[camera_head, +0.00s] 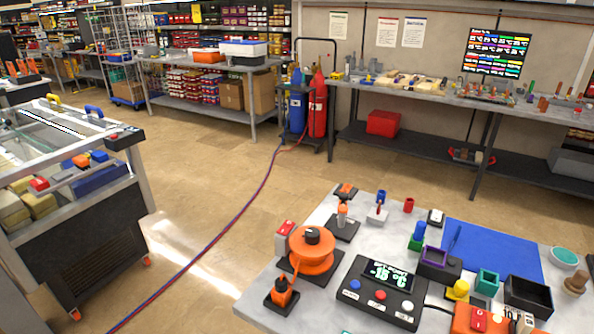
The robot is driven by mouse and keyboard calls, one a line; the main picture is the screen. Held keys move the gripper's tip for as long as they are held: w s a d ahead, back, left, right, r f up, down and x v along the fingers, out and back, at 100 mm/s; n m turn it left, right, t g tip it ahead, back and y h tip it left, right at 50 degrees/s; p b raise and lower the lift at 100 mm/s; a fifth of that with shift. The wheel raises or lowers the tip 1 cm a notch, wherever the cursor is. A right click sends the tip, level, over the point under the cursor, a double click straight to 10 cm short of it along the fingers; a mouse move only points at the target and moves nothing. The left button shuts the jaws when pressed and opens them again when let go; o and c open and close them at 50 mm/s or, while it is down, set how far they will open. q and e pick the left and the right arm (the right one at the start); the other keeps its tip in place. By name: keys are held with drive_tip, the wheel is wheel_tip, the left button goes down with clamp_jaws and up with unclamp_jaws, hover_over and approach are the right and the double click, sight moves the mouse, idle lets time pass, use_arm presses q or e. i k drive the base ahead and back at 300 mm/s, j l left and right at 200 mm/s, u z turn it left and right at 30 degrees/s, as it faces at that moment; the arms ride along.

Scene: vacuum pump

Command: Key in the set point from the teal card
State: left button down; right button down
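A dark control box (378,293) sits on the near table at the lower right. Its lit display (387,275) shows small teal-white text that seems to read about -15 °C. Its front has a blue button (354,285), a red button (380,295) and a white button (407,306), with small labels I cannot read. I cannot make out a teal card. Neither of my grippers is in view.
An orange round device (312,250) stands left of the control box, with an orange-and-black part (282,293) in front. A teal open box (487,283), a dark bin (528,297) and a blue mat (490,250) lie to the right. Tan floor lies open left of the table.

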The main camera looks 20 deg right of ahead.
sight(355, 285)
drive_tip(key=l+z, duration=0.1)
drive_tip(key=z, duration=0.25)
drive_tip(key=l+z, duration=0.1)
drive_tip(key=z, duration=0.65)
drive_tip(key=i+l, duration=0.05)
drive_tip(key=i, duration=0.05)
